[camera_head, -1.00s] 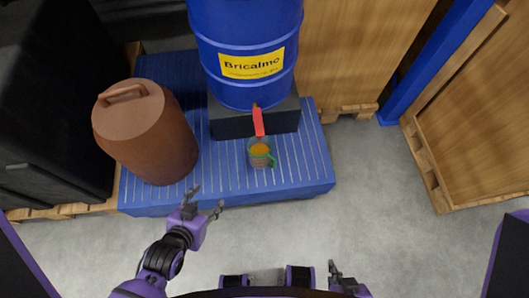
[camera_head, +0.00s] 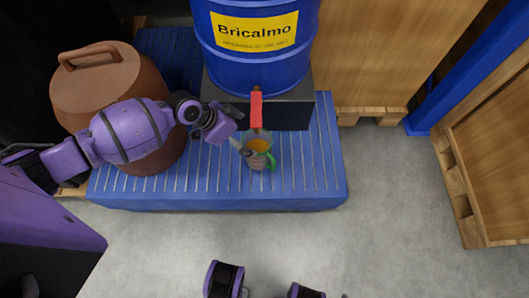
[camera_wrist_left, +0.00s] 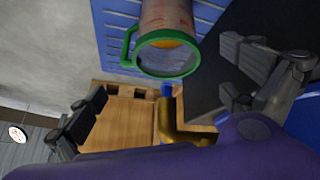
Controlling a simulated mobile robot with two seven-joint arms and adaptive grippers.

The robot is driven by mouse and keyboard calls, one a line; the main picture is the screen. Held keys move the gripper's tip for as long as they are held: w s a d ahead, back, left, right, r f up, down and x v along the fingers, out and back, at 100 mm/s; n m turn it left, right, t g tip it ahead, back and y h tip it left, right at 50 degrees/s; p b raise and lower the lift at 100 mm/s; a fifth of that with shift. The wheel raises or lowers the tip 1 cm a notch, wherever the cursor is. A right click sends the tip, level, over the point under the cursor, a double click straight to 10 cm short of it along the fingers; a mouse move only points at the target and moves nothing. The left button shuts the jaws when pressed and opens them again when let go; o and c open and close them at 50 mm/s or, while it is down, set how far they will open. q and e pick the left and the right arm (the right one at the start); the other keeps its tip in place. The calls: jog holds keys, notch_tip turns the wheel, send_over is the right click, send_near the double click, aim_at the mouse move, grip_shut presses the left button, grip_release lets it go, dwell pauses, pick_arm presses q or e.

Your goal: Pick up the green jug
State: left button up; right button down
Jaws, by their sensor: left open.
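The green jug (camera_head: 258,160) is a see-through jug with a green rim and handle and orange contents. It stands upright on the blue slatted platform (camera_head: 220,182), under the red tap lever (camera_head: 256,108) of the blue drum. My left gripper (camera_head: 240,143) is open at the jug's upper left side, with a finger overlapping the jug in the head view. Whether it touches cannot be told. In the left wrist view the jug (camera_wrist_left: 166,58) lies ahead, between and beyond the spread fingers (camera_wrist_left: 168,98).
The blue drum (camera_head: 258,65) stands on a dark block (camera_head: 290,108) just behind the jug. A brown lidded container (camera_head: 110,85) is behind my left arm. A brass tap (camera_wrist_left: 182,125) shows near the gripper.

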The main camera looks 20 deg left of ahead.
pick_arm(q)
jog(key=b+x, duration=0.2)
jog(key=x, duration=0.5)
jog(key=shift+w+a, duration=0.15)
jog(key=shift+w, duration=0.05)
jog(key=shift+f, duration=0.1)
jog(key=shift+c, duration=0.5)
jog(key=c, duration=1.9)
jog(key=shift+c, duration=0.4)
